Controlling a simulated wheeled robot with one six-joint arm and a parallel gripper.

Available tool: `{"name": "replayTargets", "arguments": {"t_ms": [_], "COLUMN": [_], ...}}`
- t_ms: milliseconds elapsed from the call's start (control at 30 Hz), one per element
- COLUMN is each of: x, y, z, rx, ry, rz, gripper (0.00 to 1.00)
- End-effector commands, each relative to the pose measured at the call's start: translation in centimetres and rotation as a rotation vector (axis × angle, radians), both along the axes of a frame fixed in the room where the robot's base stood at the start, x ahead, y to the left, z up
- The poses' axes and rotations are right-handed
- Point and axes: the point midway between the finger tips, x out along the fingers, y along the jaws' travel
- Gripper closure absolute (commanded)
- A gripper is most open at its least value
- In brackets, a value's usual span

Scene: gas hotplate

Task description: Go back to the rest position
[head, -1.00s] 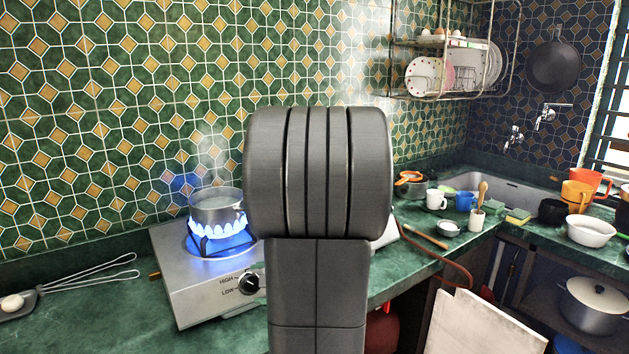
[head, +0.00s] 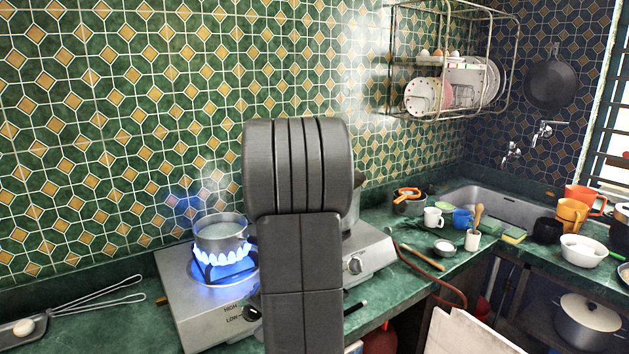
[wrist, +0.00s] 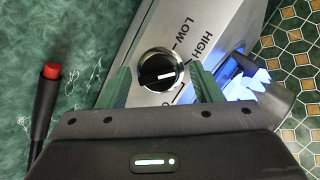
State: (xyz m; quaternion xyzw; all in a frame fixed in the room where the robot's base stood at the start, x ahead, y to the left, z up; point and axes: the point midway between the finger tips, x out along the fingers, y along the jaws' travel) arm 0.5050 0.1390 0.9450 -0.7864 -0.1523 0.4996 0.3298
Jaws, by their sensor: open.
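My gripper (wrist: 159,72) is open in the wrist view, its two green fingers apart with nothing held. The black-and-silver knob (wrist: 160,72) of the hotplate appears between the fingers; I cannot tell how far it is from them. In the head view the steel gas hotplate (head: 196,308) stands on the green counter, and its left burner burns with a blue flame (head: 222,268). A steaming pot (head: 221,236) sits over that flame. The left knob (head: 251,313) is partly behind my arm. My arm hides the gripper and the hotplate's middle in the head view.
A black stick with a red end (wrist: 50,73) lies left of the gripper in the wrist view. Tongs (head: 100,299) and an egg (head: 23,327) are at the left. Cups, bowls and a sink (head: 500,208) are at the right. A dish rack (head: 450,60) hangs above.

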Motion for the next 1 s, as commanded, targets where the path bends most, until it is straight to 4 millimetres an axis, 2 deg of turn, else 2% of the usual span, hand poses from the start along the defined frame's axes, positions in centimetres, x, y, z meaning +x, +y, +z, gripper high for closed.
{"name": "replayTargets", "arguments": {"t_ms": [533, 733, 1000], "x": [-3.7, -4.5, -4.6], "y": [-4.8, -5.7, -5.9], "z": [5.7, 6.7, 6.9], "rx": [0.005, 0.006, 0.005], "ry": [-0.003, -0.001, 0.000], "rz": [-0.006, -0.006, -0.005], "gripper": [0.41, 0.41, 0.41]}}
